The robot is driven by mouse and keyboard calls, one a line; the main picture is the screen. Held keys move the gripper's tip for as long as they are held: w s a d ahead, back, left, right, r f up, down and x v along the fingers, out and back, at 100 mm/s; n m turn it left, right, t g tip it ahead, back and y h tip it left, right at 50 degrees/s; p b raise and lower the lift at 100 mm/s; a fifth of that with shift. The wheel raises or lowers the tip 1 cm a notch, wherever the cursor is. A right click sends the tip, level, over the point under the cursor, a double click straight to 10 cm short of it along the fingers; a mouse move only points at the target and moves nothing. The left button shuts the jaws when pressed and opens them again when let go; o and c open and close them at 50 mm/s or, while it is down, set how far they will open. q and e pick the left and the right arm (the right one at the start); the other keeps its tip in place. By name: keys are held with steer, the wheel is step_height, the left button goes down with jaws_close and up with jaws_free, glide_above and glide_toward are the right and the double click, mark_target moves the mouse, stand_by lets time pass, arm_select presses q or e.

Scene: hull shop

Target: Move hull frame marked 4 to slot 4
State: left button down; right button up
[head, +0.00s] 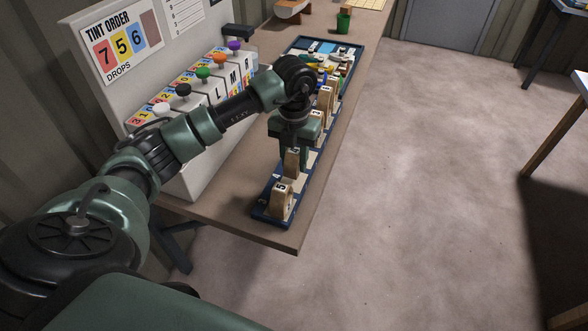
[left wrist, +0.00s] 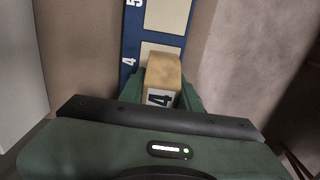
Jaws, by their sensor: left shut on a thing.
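My left gripper (head: 294,153) points down over the blue slotted tray (head: 261,211) on the bench. In the left wrist view, the gripper (left wrist: 162,100) is shut on the tan wooden hull frame marked 4 (left wrist: 164,70), its white label facing the camera. The frame overlaps the near part of the pale pad of slot 4 (left wrist: 157,50); I cannot tell whether it touches the tray. My right gripper is not in view.
Another wooden frame (head: 281,202) stands at the tray's near end, and more (head: 326,98) stand beyond my gripper. A white dispenser with coloured knobs (head: 186,170) stands left of the tray. A green cup (head: 343,23) is farther back.

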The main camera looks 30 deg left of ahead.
mark_target(294, 151)
arm_select(q)
steer(key=shift+f, duration=0.5)
step_height(294, 151, down, 2)
steer(key=shift+s+f, duration=0.15)
steer(key=shift+f, duration=0.6)
steer(key=c, duration=1)
jaws_free()
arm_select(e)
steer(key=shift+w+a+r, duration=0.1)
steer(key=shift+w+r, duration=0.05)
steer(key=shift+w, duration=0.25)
arm_select(q)
steer(key=shift+r, duration=0.1)
steer(key=shift+r, duration=0.25)
step_height(294, 151, up, 12)
steer(key=shift+f+b, duration=0.15)
steer(key=shift+b, duration=0.55)
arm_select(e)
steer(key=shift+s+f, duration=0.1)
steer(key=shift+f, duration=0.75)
